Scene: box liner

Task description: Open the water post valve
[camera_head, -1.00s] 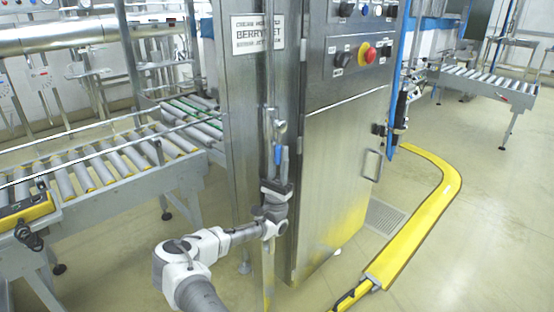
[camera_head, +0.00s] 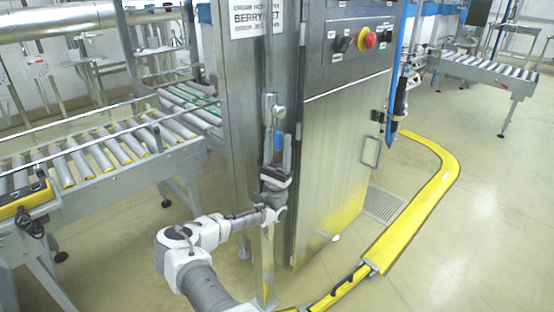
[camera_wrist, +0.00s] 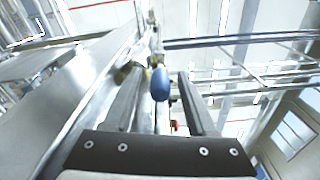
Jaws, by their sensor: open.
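The water post is a thin upright metal pipe (camera_head: 268,60) in front of the steel cabinet. Its valve has a blue handle (camera_head: 278,138), which also shows in the wrist view (camera_wrist: 160,84). My gripper (camera_head: 277,148) points up from below at the handle. In the wrist view my gripper (camera_wrist: 158,82) is open, one finger on each side of the blue handle. I see gaps on both sides there, and no clear contact. The fingers partly hide the handle's lower part in the head view.
The steel cabinet (camera_head: 335,150) stands close behind and right of the post, with a red knob (camera_head: 368,40) and a door handle (camera_head: 371,151). A roller conveyor (camera_head: 110,150) is at the left. A yellow floor guard (camera_head: 415,215) curves at the right, with open floor beyond.

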